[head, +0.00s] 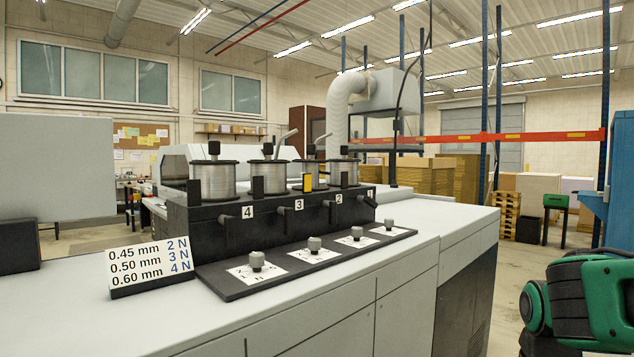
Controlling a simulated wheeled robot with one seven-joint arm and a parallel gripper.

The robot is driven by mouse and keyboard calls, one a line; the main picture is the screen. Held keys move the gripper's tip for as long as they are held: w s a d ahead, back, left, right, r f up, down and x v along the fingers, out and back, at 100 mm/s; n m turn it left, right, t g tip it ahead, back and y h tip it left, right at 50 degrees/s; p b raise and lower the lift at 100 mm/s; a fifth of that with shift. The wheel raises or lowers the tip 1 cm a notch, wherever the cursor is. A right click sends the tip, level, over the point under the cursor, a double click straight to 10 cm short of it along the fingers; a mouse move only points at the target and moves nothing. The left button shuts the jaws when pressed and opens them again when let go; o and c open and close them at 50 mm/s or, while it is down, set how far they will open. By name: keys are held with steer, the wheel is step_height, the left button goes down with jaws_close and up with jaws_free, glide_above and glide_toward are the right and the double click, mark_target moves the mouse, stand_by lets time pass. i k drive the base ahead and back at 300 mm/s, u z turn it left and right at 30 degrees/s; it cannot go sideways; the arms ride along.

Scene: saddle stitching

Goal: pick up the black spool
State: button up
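Several spools with black rims and silver wire stand upright in a row on a black stand on the machine. The leftmost spool (213,182) is above the label 4, another spool (267,179) is right of it, and the rightmost spool (343,174) is near labels 2 and 1. A further spool, partly hidden behind a yellow tag (307,182), sits between them. No wholly black spool shows, so I cannot tell which one is meant. My gripper is not in view; only green and black links, mine, show at the lower right, apart from the spools.
A black plate with several grey knobs on white dials (257,262) lies before the stand (205,235). A sign with wire sizes and numbers (150,268) stands at left. The light grey machine top (80,315) is clear at front left. Dark posts rise among the spools.

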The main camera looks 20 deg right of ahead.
mark_target(310, 165)
steer(key=z, duration=0.05)
steer(key=k, duration=0.2)
steer(key=z, duration=0.7)
steer(key=i, duration=1)
